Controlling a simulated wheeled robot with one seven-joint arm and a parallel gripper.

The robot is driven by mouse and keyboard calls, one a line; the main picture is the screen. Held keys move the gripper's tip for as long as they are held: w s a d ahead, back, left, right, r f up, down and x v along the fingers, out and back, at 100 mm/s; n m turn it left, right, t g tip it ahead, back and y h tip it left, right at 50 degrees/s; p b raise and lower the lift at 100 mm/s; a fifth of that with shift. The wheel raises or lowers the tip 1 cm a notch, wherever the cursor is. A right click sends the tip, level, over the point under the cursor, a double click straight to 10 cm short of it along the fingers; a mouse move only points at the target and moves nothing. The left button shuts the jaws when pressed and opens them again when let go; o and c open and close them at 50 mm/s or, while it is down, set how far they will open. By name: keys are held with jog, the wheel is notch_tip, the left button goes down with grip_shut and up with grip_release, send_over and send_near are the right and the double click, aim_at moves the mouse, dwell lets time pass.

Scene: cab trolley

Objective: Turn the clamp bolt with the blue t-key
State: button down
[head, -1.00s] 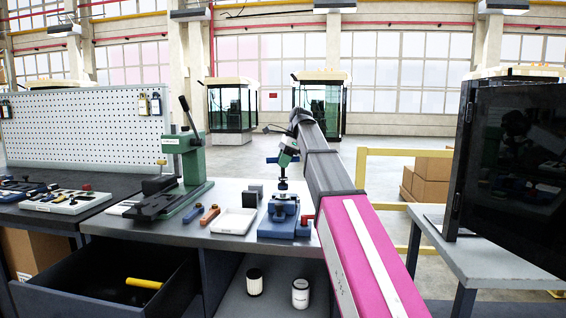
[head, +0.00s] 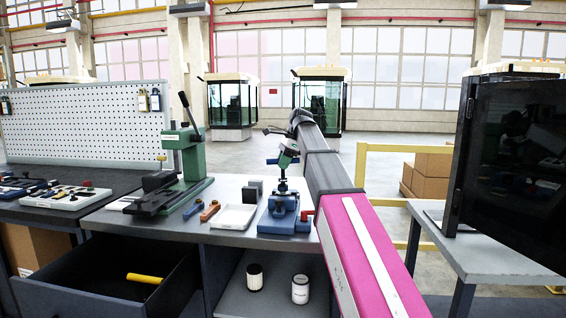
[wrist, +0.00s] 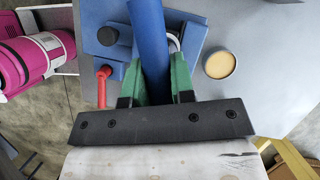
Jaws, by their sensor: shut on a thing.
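My gripper (head: 285,161) is shut on the blue t-key and stands above the blue clamp (head: 283,217) on the workbench. The t-key's blue crossbar (wrist: 152,45) runs between the green fingers (wrist: 157,84) in the wrist view. In the head view its stem (head: 283,185) points down to the top of the clamp and looks upright. The clamp also shows below the fingers in the wrist view, with a red handle (wrist: 102,85). The clamp bolt is hidden, and I cannot tell how far the key sits on it.
A green lever press (head: 190,160), a white tray (head: 235,217) and a dark block (head: 254,188) stand left of the clamp. An open drawer (head: 110,290) holds a yellow-handled tool. A black panel (head: 510,170) and a grey table (head: 490,245) are at right.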

jog(key=shift+f, duration=0.25)
jog(key=shift+m+t, duration=0.3)
jog(key=shift+m, duration=0.4)
jog(key=shift+r, duration=3.8)
